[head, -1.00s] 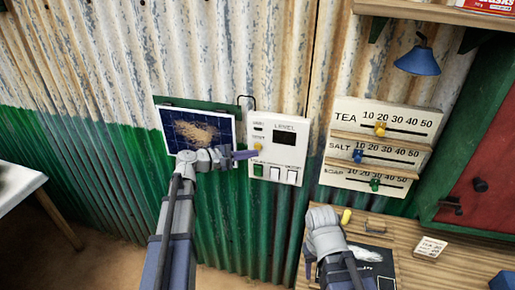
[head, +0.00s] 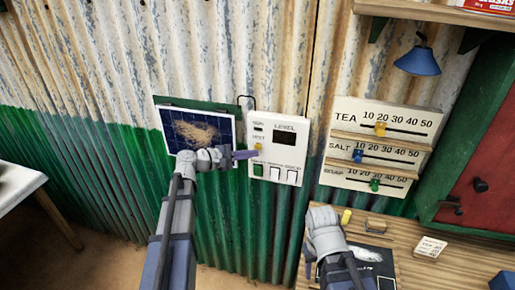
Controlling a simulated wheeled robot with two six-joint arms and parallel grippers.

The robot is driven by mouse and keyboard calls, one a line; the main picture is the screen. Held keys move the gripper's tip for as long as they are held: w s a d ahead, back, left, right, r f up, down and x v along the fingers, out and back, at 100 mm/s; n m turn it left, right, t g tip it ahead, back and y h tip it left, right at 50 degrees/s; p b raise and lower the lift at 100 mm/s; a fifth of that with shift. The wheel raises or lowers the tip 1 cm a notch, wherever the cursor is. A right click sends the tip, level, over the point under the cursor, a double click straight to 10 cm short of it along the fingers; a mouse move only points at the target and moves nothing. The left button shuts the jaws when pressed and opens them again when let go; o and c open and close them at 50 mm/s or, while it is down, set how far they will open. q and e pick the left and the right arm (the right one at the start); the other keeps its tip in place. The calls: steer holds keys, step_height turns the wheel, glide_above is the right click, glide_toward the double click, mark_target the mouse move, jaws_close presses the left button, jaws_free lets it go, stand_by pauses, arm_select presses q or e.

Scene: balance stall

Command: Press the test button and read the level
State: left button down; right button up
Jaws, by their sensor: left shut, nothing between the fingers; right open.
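The white control panel (head: 291,125) hangs on the corrugated wall. Its dark LEVEL display (head: 284,138) shows no readable figure. The yellow test button (head: 259,147) is on the panel's left side, below a small dark slot. A green switch (head: 258,169) and two white switches (head: 284,174) sit along the bottom. My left gripper (head: 249,154) is shut and empty, its tips pointing right, close beside the yellow button; I cannot tell whether they touch it. My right gripper (head: 312,266) is open over the wooden counter, its fingers partly hidden.
A solar panel (head: 200,122) with a brown patch on it is left of the control panel. A slider board (head: 405,115) for tea, salt and soap hangs to the right. The counter (head: 415,273) holds a small card (head: 430,246) and a dark board (head: 350,254).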

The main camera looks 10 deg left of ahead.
arm_select(q)
steer(key=shift+w, duration=0.15)
steer(key=shift+w, duration=0.25)
steer(key=shift+w, duration=0.4)
stand_by(0.6)
steer(key=shift+s, duration=0.85)
steer(key=s, duration=0.5)
steer(key=shift+a, duration=0.1)
stand_by(0.4)
